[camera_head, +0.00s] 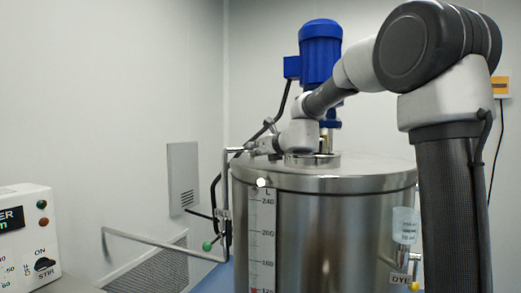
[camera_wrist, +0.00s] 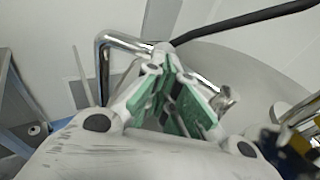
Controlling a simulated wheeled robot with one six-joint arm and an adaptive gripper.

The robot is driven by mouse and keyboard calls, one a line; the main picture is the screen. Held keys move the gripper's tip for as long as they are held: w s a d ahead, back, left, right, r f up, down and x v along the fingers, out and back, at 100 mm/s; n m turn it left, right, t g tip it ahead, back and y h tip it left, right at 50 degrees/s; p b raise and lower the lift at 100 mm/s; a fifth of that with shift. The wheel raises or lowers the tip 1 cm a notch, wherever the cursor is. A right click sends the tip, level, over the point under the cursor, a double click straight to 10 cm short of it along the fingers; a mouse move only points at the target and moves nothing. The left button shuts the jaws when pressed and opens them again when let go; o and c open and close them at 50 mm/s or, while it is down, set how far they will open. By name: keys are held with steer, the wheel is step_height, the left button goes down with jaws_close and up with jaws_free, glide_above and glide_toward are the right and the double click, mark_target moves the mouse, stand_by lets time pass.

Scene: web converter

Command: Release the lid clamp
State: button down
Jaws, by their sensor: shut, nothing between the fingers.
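The steel tank (camera_head: 330,235) has a flat steel lid (camera_head: 370,173), with a blue motor (camera_head: 321,50) above it. A bent steel bar (camera_head: 225,175) rises at the lid's left edge and turns toward my gripper (camera_head: 248,147). In the wrist view, a bent chrome bar (camera_wrist: 103,75) stands left of and behind my gripper (camera_wrist: 173,62). Its green-padded fingers converge at the tips, with nothing seen held. The tips overlap the bar's upper part; I cannot tell if they touch. I cannot make out which part is the clamp; my fingers hide some of the metalwork.
A black cable (camera_wrist: 240,22) passes above the lid near my fingers. A pipe with a green knob (camera_head: 207,246) sticks out left of the tank. A control box (camera_head: 25,240) stands at the left. A dye cup (camera_head: 405,225) hangs at the tank's right.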

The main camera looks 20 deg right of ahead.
steer(key=shift+w, duration=0.1)
steer(key=shift+w+a, duration=0.15)
steer(key=shift+w, duration=1.1)
steer(key=shift+s, duration=0.1)
